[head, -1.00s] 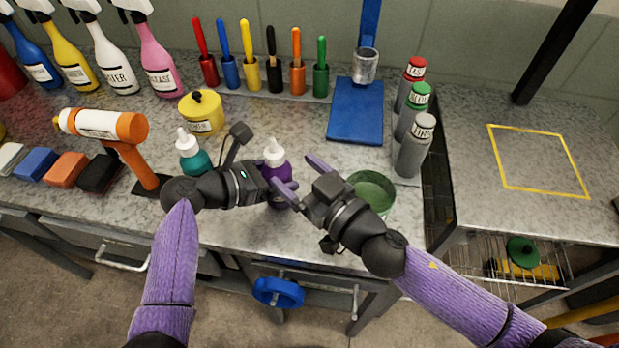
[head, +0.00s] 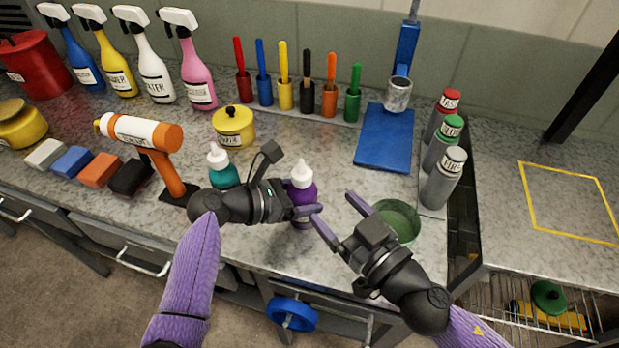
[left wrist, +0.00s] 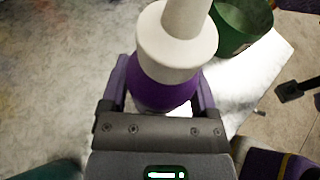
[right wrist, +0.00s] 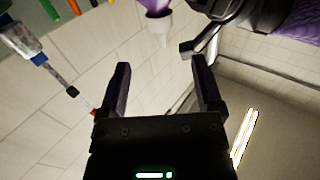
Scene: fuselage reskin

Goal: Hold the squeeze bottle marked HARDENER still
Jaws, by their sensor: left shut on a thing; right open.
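A purple squeeze bottle (head: 303,190) with a white nozzle cap stands upright near the counter's front edge. I cannot read its label. My left gripper (head: 304,211) is shut around its body. In the left wrist view, the bottle (left wrist: 163,88) sits between the left fingers (left wrist: 160,98). My right gripper (head: 334,207) is open and empty, just right of the bottle and apart from it. In the right wrist view the right fingers (right wrist: 160,72) are spread with nothing between them, and the bottle (right wrist: 157,6) shows at the top edge.
A teal squeeze bottle (head: 222,173) stands behind my left gripper. A green bowl (head: 398,222) sits right beside my right gripper. An orange-handled tool (head: 150,140), a yellow pot (head: 233,128) and grey canisters (head: 441,180) stand around. The counter behind the purple bottle is clear.

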